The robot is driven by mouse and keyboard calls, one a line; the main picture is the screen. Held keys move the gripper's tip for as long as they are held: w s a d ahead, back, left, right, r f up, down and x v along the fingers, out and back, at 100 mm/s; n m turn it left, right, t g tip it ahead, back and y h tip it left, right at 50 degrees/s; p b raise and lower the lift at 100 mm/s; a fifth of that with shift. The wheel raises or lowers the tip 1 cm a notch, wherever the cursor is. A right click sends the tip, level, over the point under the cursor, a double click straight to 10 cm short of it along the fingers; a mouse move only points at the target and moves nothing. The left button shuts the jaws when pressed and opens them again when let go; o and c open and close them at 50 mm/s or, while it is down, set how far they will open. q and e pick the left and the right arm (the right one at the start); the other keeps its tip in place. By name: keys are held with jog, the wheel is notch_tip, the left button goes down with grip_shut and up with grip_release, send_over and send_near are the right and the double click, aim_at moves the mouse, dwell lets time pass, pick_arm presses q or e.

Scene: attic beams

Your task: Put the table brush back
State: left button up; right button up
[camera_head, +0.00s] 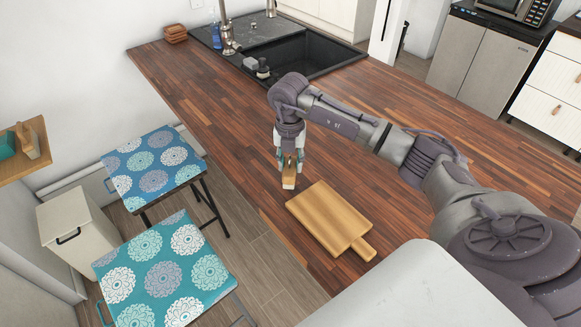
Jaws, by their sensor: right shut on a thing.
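The table brush (289,180) is a small, tan, wooden-looking piece. My right gripper (290,161) points down over the wooden counter and is shut on it. The fingers hide the brush's upper part. The brush hangs near the counter's left edge, just behind and left of the cutting board; I cannot tell whether its lower end touches the counter. My left gripper is not in view.
A wooden cutting board (325,215) lies on the counter (400,180). A black sink (303,55) is at the back. Two patterned stools (153,172) stand left of the counter. A wooden wall shelf (22,166) at the far left holds small items.

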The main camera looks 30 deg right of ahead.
aim_at(291, 171)
notch_tip(291, 171, down, 2)
jog(key=shift+s+f+p, duration=0.15)
jog(key=shift+f+p, duration=0.05)
jog(key=shift+p, duration=0.3)
jog(key=shift+f, duration=0.55)
jog(key=o, duration=1)
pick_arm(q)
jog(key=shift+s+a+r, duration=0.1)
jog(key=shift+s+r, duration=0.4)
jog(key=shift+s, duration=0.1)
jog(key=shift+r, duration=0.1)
pick_arm(e)
jog(key=shift+r, duration=0.15)
